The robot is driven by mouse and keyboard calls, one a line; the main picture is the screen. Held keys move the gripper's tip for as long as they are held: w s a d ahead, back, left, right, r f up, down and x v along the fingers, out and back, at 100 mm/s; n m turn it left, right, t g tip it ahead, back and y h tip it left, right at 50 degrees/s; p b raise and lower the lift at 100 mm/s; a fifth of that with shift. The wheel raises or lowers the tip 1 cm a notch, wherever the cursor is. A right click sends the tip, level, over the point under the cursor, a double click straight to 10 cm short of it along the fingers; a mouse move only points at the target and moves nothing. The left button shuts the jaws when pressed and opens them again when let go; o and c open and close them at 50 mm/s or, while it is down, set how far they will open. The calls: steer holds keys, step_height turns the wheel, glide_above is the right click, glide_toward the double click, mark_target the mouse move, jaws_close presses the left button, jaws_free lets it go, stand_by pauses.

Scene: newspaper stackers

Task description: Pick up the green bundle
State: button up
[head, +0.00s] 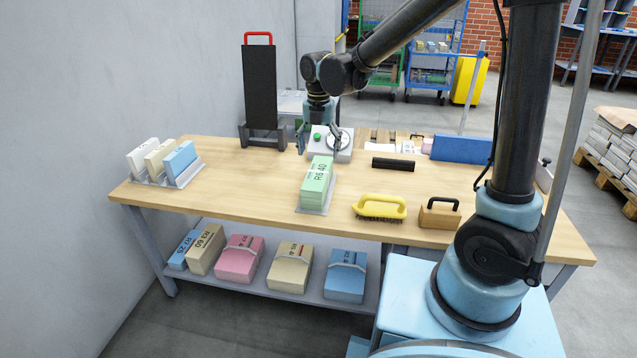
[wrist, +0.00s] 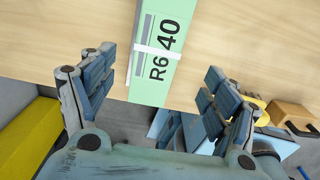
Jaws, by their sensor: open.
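The green bundle (head: 314,190) stands on the front part of the wooden table (head: 240,175), on a small grey holder. It has a white band and the label "R6 40". My gripper (head: 319,140) hangs over the table, pointing down, beyond the bundle in the head view. In the wrist view the green bundle (wrist: 158,88) lies ahead, between the lines of the two spread fingers of my gripper (wrist: 160,62). The gripper is open and holds nothing. I cannot tell the exact height gap between fingers and bundle.
A rack with white, cream and blue bundles (head: 165,163) stands at left. A yellow-handled brush (head: 380,207) and a wooden block with a black handle (head: 439,213) lie to the right. A scale (head: 328,143) and a tall black stand (head: 260,88) are behind. Several banded bundles fill the lower shelf.

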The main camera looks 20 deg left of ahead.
mark_target(319, 172)
step_height(319, 172, down, 7)
steer(key=shift+r, duration=0.1)
steer(key=shift+a+f, duration=0.15)
steer(key=shift+f, duration=2.4)
steer(key=shift+c, duration=0.2)
jaws_close()
